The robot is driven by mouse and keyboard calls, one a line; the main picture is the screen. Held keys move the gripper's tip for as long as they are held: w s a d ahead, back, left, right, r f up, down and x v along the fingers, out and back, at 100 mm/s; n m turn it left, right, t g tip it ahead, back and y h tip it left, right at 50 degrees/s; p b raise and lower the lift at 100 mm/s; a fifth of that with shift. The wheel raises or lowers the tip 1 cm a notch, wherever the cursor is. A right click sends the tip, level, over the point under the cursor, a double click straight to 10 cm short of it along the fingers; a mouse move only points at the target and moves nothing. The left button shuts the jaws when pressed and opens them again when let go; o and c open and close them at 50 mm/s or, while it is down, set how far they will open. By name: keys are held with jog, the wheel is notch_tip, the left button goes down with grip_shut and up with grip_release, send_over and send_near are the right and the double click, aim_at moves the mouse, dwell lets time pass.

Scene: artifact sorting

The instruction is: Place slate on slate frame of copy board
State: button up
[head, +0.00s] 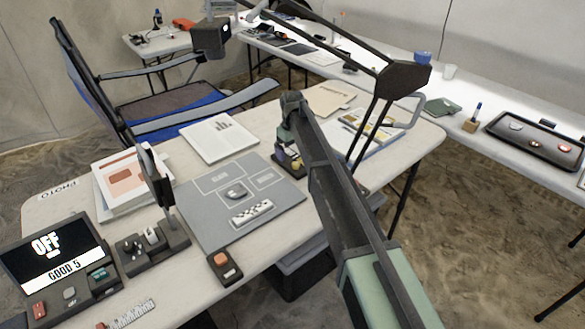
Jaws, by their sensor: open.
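The grey copy board (205,228) lies flat on the near table. It has outlined rectangular frames (214,181) towards its far side; I cannot read which is the slate frame. A small grey object (236,192) sits near its middle, and a black-and-white scale bar (252,213) lies in front of it. A thin dark panel (154,176) stands upright in a dark holder left of the board; I cannot tell whether it is the slate. My arm reaches in from the lower right. My gripper (289,160) points down just right of the board's far corner, open; its fingertips are hard to make out.
A dark holder (177,241) and a display (54,256) reading "OFF" and "GOOD 5" stand at the left. A small button box (225,267) is at the front. Papers (218,139) lie behind the board. A tray (495,127) is far right.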

aim_at(292, 161)
notch_tip(292, 161, down, 5)
jog(key=b, duration=0.4)
jog(key=shift+r, duration=0.2)
jog(key=c, duration=0.8)
jog(key=shift+r+p, duration=0.15)
jog(key=shift+p, duration=0.15)
